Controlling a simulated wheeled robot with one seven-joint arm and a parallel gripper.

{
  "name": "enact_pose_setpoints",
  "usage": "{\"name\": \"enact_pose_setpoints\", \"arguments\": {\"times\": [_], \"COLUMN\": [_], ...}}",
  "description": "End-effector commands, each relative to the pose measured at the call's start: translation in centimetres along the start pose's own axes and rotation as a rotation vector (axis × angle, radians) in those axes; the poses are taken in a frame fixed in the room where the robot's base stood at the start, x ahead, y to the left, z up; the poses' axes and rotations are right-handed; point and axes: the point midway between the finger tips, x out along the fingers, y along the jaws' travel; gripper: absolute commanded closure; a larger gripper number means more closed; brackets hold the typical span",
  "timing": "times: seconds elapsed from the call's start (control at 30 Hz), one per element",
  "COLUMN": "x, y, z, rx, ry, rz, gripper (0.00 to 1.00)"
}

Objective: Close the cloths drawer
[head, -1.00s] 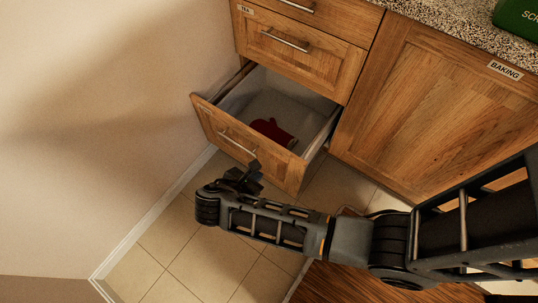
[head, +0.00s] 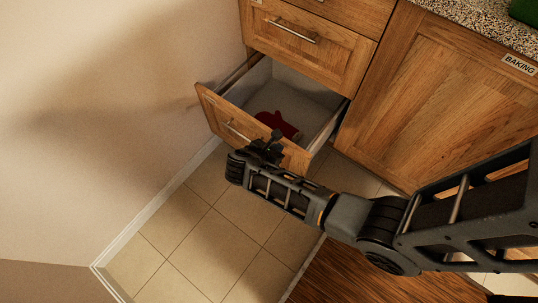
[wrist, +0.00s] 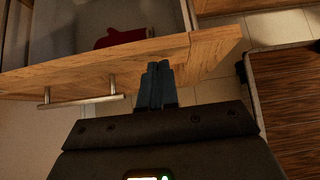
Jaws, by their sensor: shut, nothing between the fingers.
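The open drawer (head: 216,116) is the lowest in the wooden cabinet at the left, pulled well out. A red cloth-like thing (head: 277,124) lies inside it, and it also shows in the wrist view (wrist: 122,37). My gripper (head: 273,147) is shut and empty at the drawer front.
A closed drawer (head: 304,42) sits above. A closed cabinet door (head: 430,95) with a BAKING label (head: 518,64) is to the right. A wall (head: 110,110) stands close on the left. Tiled floor (head: 215,225) is clear in front. A wood-topped surface (wrist: 288,100) is at the wrist view's right.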

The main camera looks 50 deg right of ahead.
Motion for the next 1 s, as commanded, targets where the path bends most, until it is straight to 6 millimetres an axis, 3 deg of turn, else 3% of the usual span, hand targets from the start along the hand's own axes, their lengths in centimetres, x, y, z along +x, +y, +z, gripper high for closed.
{"name": "enact_pose_setpoints", "arguments": {"times": [0.67,0.87,1.0], "x": [1.1,2.9,5.2], "y": [0.0,-0.1,-0.1], "z": [1.2,2.9,5.1], "rx": [0.001,0.002,0.004], "ry": [-0.001,-0.001,0.0], "rz": [-0.001,-0.005,-0.005], "gripper": [1.0,1.0,1.0]}}
